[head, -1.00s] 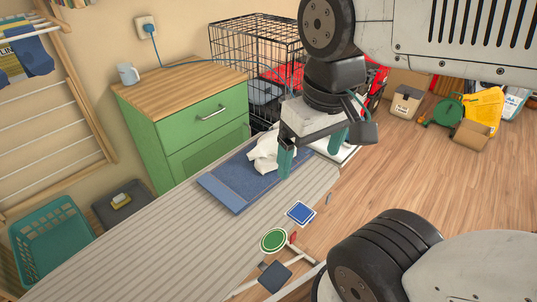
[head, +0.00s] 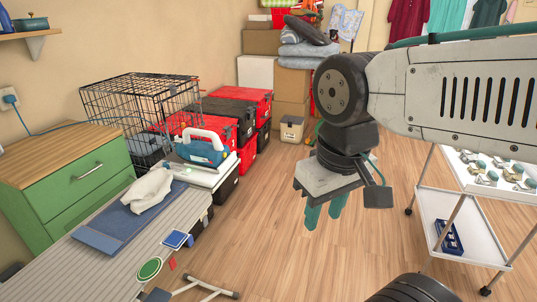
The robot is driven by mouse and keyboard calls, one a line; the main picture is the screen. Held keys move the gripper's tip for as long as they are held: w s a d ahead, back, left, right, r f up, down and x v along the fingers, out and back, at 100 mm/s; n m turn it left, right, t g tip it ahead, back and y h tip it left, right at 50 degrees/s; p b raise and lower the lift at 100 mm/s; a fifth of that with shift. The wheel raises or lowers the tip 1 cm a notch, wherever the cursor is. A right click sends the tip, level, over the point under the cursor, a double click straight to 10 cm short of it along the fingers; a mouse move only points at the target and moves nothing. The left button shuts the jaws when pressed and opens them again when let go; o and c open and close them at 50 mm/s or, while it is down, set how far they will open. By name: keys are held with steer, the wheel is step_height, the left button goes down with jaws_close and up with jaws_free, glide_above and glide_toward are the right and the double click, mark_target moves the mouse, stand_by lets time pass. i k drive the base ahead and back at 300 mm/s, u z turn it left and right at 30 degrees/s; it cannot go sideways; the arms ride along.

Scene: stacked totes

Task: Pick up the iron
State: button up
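The iron (head: 203,150), with a teal body and a pale handle, rests on the white end (head: 203,174) of the ironing board in the head view. My gripper (head: 325,212) hangs over the wood floor, well to the right of the iron in the picture and apart from it. Its two teal fingers point down with a gap between them, and nothing shows between them. The whole upper side of the iron is in clear view.
A white cloth (head: 148,189) lies on a blue mat (head: 98,240) on the striped ironing board (head: 135,270). Behind the iron stand a black wire cage (head: 125,95) and stacked red and black totes (head: 245,108). A white trolley (head: 460,228) stands at right. Open floor lies between.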

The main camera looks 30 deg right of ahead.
mark_target(209, 156)
steer(key=u, duration=0.95)
steer(key=k, duration=0.1)
steer(key=z, duration=1.95)
steer(key=i, duration=0.7)
steer(key=u, duration=0.7)
steer(key=i, duration=0.65)
steer(key=u, duration=0.75)
steer(key=k, duration=0.5)
steer(key=z, duration=0.85)
steer(key=i, duration=1.1)
steer(key=u, duration=0.55)
